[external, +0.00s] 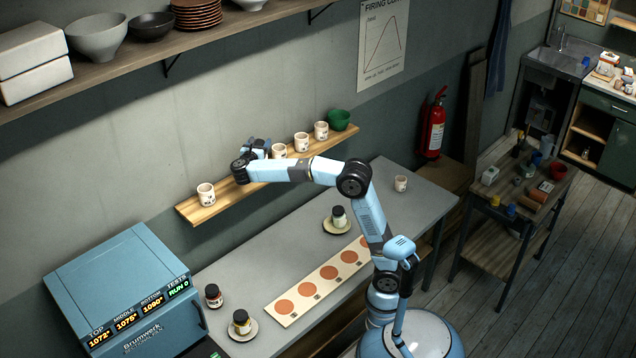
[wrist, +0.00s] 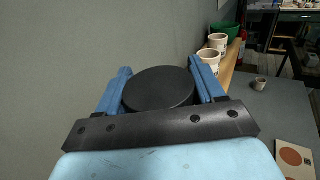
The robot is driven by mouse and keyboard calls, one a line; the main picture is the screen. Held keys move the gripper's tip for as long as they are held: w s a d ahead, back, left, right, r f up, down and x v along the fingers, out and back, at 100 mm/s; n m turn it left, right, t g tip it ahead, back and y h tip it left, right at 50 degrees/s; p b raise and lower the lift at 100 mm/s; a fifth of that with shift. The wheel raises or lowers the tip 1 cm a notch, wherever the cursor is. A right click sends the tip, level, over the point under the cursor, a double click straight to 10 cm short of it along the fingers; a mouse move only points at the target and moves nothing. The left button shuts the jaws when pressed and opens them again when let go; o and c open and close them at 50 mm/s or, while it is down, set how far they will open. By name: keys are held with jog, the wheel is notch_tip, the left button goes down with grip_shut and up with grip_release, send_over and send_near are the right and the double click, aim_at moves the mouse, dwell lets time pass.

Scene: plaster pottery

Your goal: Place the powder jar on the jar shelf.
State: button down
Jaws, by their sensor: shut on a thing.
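My gripper (external: 252,151) is shut on the powder jar, whose round black lid (wrist: 158,88) shows between the two blue fingers in the wrist view. In the external view the gripper is over the wooden jar shelf (external: 222,207) on the wall, in the gap between a lone cup at the left and the row of cups at the right. The jar's body is hidden in both views, so I cannot tell whether it touches the shelf.
White cups (external: 206,194) and a green bowl (external: 339,119) stand on the shelf. Below, the grey table holds jars (external: 213,296), two saucers, a strip with orange discs (external: 285,307) and a small cup (external: 401,183). A blue kiln (external: 125,280) stands at the left.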

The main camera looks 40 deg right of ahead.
jog(key=w+f, duration=0.1)
jog(key=f, duration=0.1)
jog(key=w+f, duration=0.1)
jog(key=f, duration=0.1)
jog(key=w+f, duration=0.1)
jog(key=f, duration=0.2)
jog(key=shift+w+a, duration=0.2)
jog(key=shift+a, duration=0.05)
jog(key=shift+c, duration=0.7)
grip_release()
jog(key=shift+f, duration=0.1)
jog(key=shift+a, duration=0.1)
jog(key=v, duration=1.2)
